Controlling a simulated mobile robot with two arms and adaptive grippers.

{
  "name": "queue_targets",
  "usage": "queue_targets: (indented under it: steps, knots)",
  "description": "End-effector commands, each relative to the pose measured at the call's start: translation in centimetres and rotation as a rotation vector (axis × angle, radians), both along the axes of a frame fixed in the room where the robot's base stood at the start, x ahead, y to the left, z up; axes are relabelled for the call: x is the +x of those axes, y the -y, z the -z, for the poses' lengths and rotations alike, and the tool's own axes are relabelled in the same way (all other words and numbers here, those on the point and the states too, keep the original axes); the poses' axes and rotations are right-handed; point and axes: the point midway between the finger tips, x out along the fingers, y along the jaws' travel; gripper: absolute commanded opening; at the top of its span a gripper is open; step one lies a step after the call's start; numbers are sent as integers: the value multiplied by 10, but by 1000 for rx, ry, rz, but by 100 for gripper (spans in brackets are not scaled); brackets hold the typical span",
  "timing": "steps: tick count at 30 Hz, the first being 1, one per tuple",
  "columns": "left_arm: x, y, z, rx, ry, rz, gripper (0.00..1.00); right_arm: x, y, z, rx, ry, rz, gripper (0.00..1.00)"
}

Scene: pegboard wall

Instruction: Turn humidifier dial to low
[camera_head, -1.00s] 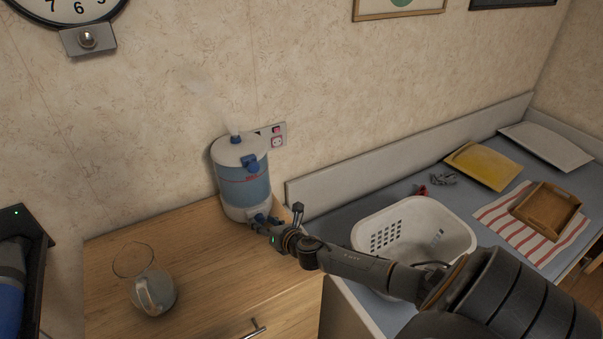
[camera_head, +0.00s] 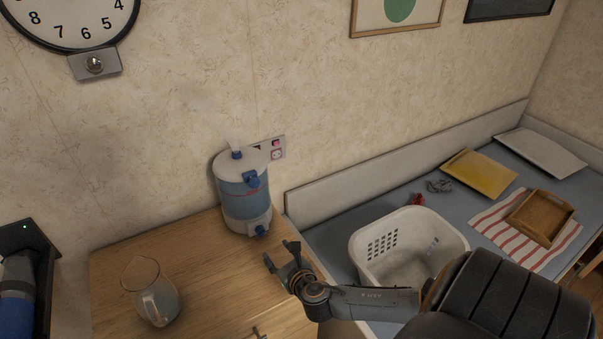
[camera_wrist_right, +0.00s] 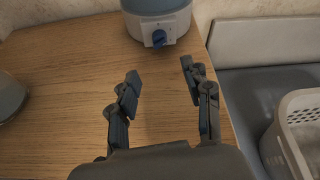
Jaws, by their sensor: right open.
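The humidifier (camera_head: 243,195) stands upright on the wooden cabinet against the wall, with a blue tank, a white top and a white base. A faint mist rises from its top. Its blue dial (camera_head: 260,230) is on the front of the base; it also shows in the right wrist view (camera_wrist_right: 159,38). I cannot read the dial's setting. My right gripper (camera_head: 280,254) is open and empty, in front of and a little right of the humidifier, apart from the dial. In the right wrist view my right gripper (camera_wrist_right: 161,72) points toward the base. My left gripper is not in view.
A glass jug (camera_head: 152,295) stands on the cabinet (camera_head: 200,290) at the left. A white basket (camera_head: 362,262) is on the bed at the right, near my right arm. A wooden tray (camera_head: 540,217) lies on a striped cloth. The cabinet top between jug and humidifier is clear.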

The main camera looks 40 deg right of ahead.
Motion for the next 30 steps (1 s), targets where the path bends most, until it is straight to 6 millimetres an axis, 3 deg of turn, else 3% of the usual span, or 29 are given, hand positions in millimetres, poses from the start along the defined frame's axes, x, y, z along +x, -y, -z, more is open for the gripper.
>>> queue_targets:
  steps: [2,6,18,30]
  knots:
    - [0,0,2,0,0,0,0,-16,-4,-5,1,-2,-3,49]
    - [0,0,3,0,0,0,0,-29,-16,2,280,16,174,49]
    - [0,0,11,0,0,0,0,-78,-43,37,971,46,701,49]
    - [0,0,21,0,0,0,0,-137,-79,71,1529,99,1307,49]
